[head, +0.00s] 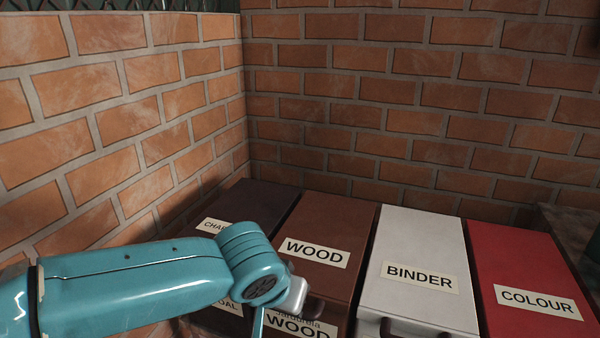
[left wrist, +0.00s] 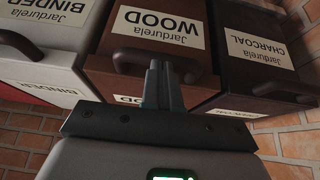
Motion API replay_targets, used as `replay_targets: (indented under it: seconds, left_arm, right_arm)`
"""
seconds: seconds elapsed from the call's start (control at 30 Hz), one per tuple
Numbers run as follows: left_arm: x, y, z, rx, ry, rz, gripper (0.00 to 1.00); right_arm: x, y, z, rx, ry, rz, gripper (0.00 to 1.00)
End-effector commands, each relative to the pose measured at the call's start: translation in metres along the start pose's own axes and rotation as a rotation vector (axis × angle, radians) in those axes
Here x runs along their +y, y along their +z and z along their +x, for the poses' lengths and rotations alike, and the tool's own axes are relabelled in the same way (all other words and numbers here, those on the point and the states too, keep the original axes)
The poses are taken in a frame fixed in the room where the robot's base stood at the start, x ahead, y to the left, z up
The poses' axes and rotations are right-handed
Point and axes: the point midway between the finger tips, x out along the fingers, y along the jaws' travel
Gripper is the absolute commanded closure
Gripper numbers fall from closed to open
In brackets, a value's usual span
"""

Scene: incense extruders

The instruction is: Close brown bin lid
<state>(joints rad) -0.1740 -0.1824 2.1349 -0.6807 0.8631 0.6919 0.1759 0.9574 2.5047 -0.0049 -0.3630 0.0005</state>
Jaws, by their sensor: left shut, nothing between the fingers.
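The brown bin, labelled WOOD, has its lid (head: 330,219) lying flat, about level with the neighbouring lids; it looks down, though a small gap at its front edge cannot be ruled out. Its front face (left wrist: 195,12) with a "Jardurela WOOD" label shows upside down in the left wrist view. A dark curved handle (head: 313,308) sits at the lid's front. My left gripper (left wrist: 160,68) is shut and empty, its fingertips overlapping the handle in the left wrist view; contact cannot be told. In the head view my left arm hides the lid's front left corner. My right gripper is not in view.
A dark charcoal bin (head: 262,199) stands to the left of the brown bin. A white binder bin (head: 422,233) and a red colour bin (head: 518,257) stand to the right, lids down. Brick walls (head: 400,90) close off the back and left.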

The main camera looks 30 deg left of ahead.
Motion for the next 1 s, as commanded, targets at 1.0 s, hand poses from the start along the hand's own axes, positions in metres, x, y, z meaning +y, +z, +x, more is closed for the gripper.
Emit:
replay_targets:
  seconds: [1.0]
  left_arm:
    - [-0.004, -0.023, -0.128, 0.002, 0.001, 0.002, 1.00]
  right_arm:
    - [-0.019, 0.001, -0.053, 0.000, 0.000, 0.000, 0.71]
